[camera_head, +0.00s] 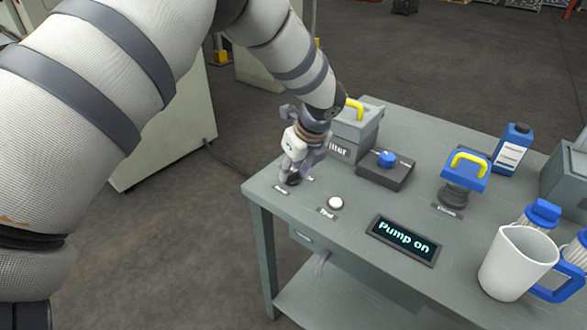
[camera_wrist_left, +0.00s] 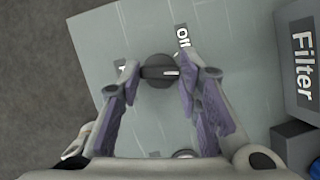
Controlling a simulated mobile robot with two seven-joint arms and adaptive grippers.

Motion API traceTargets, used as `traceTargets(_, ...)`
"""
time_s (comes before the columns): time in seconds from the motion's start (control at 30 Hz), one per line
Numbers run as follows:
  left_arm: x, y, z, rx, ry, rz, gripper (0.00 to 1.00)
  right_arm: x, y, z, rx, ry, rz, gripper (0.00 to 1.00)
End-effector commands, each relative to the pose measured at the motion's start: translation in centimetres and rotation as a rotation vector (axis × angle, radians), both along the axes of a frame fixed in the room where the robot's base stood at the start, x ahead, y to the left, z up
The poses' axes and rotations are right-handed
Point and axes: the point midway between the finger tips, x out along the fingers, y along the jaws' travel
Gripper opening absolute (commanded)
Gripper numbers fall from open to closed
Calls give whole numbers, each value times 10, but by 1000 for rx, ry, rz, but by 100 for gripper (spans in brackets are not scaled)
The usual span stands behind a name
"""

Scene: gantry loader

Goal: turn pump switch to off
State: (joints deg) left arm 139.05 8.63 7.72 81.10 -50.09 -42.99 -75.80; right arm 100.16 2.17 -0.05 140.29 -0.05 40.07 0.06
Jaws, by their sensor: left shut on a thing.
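The pump switch (camera_wrist_left: 158,72) is a dark round knob with a raised grip bar and a white mark, on the grey table top. In the left wrist view my left gripper (camera_wrist_left: 160,73) has one finger at each end of the bar and is shut on it. An "Off" label lies just beyond the knob, and another label is partly hidden behind the left finger. In the head view my left gripper (camera_head: 290,177) comes down over the knob at the table's left corner and mostly hides it. The display (camera_head: 403,240) reads "Pump on". My right gripper is not in view.
A white button (camera_head: 335,202) sits close to the gripper. A grey filter box (camera_head: 353,137) with a yellow handle and a blue knob (camera_head: 386,158) on a dark box stand behind. A blue-capped coupling (camera_head: 463,178), a blue bottle (camera_head: 512,150) and a white jug (camera_head: 516,262) stand farther right.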

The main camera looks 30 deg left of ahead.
Motion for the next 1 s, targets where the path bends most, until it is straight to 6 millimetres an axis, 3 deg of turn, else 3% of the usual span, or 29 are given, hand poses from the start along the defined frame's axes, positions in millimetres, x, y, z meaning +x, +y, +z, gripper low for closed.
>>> traceTargets(0.6,4,-1,-5,1,5,555,4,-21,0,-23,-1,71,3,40)
traceTargets(1.0,5,0,-3,-1,3,762,4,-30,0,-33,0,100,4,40)
